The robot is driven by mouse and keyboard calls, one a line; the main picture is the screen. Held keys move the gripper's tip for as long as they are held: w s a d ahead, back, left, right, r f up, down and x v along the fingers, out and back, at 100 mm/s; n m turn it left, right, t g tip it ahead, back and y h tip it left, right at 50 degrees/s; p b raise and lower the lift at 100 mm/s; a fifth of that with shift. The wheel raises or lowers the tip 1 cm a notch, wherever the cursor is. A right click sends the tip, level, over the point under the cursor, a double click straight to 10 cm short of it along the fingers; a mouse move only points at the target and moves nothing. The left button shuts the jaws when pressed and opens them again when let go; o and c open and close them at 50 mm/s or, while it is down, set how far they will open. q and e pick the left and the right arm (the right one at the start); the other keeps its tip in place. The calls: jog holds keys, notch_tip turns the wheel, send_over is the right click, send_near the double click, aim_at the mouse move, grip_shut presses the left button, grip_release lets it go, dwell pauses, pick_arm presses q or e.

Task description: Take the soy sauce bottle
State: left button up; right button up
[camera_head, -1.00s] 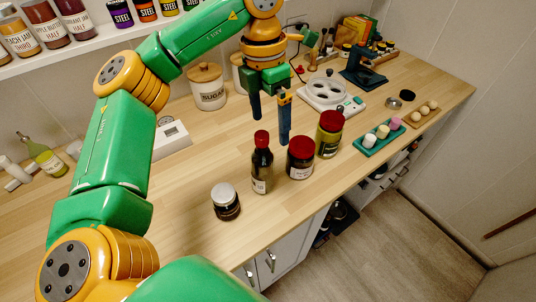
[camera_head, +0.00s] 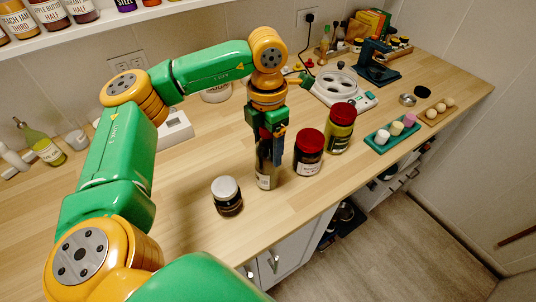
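The soy sauce bottle (camera_head: 266,172), dark with a pale label, stands upright on the wooden counter between a white-lidded dark jar and a red-lidded dark jar. In the head view my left gripper (camera_head: 267,140) points down over the bottle's top, with its dark and blue fingers at the neck. The gripper hides most of the red cap and neck. I cannot tell whether the fingers are closed on it. My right gripper is not in view.
The white-lidded jar (camera_head: 227,197) stands close at front left. The red-lidded dark jar (camera_head: 308,152) and a red-lidded green jar (camera_head: 340,128) stand at right. Beyond are a white appliance (camera_head: 342,91) and a green tray (camera_head: 391,133). The counter's left part is mostly clear.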

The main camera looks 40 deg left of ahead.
pick_arm(q)
grip_shut()
jog(key=shift+r, duration=0.1)
